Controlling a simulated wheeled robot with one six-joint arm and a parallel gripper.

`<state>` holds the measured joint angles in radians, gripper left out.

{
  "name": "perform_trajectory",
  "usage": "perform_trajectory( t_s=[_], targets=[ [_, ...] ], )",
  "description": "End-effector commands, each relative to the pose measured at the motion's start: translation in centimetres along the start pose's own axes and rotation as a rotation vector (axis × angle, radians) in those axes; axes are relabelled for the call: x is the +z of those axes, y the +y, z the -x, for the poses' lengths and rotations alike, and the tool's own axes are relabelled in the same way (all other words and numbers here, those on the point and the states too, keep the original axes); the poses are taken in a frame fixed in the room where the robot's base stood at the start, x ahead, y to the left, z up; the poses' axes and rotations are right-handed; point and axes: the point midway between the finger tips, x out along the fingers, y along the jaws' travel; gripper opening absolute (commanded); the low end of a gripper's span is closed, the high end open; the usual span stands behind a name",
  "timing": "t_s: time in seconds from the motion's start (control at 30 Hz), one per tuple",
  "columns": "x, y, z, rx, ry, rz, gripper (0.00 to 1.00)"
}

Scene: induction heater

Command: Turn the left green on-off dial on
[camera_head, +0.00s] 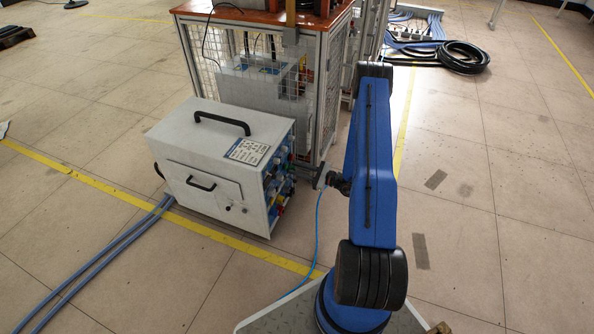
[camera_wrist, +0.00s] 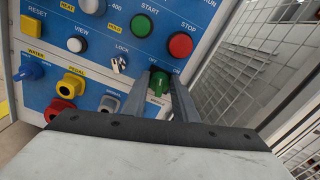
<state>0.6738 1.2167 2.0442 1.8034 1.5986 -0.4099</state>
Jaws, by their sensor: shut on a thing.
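The green on-off dial (camera_wrist: 158,82) sits on the blue control panel (camera_wrist: 112,47) in the wrist view, below the green START and red STOP buttons, with OFF and ON marked above it. My gripper (camera_wrist: 160,88) has its two grey fingers on either side of the dial and is shut on it. The fingers hide part of the dial and the panel around it. In the head view the white heater box (camera_head: 215,170) stands on the floor, its panel side facing right. My gripper (camera_head: 322,178) is beside that panel there; the dial itself is too small to make out.
The green START button (camera_wrist: 140,26), red STOP button (camera_wrist: 181,45), key lock (camera_wrist: 119,65) and red and yellow connectors (camera_wrist: 68,88) are close by. A caged bench (camera_head: 310,70) stands behind the box. Hoses (camera_head: 105,255) lie left; floor on the right is mostly clear.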

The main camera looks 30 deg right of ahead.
Motion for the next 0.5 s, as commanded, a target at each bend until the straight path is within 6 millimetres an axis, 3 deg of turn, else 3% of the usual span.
perform_trajectory(
  t_s=[0.5],
  targets=[
    [-0.14,-0.27,0.09,-0.001,0.001,-0.493,0.04]
  ],
)
